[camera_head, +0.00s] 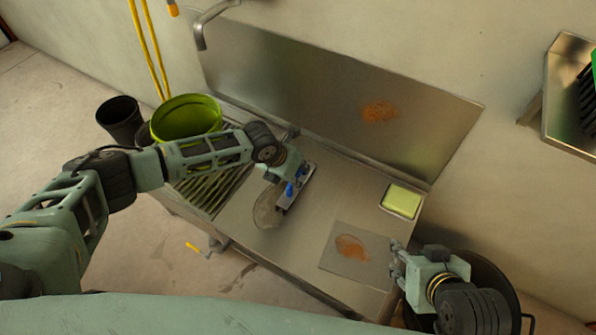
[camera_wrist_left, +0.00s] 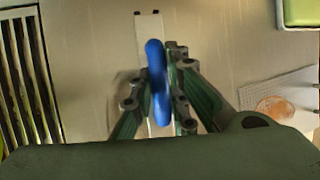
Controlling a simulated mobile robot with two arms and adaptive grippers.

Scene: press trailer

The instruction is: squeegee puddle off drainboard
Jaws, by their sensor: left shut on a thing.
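The squeegee has a blue handle (camera_head: 289,190) and a pale, flat head; the handle also shows in the left wrist view (camera_wrist_left: 157,75). My left gripper (camera_head: 287,182) is shut on the handle, above the steel drainboard (camera_head: 320,195). The puddle (camera_head: 266,210) is a clear, shiny patch on the drainboard, just left of the squeegee head. I cannot tell whether the head touches the surface. My right gripper (camera_head: 396,262) is at the lower right, empty, its fingers apart, beside the drainboard's right end.
A slatted rack (camera_head: 213,189) and a green bucket (camera_head: 187,116) are at the left. A grey mat (camera_head: 337,262) with an orange-brown stain (camera_head: 352,247) lies at the front right. A yellow-green block in a tray (camera_head: 401,200) sits behind it. A backsplash (camera_head: 320,95) rises behind.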

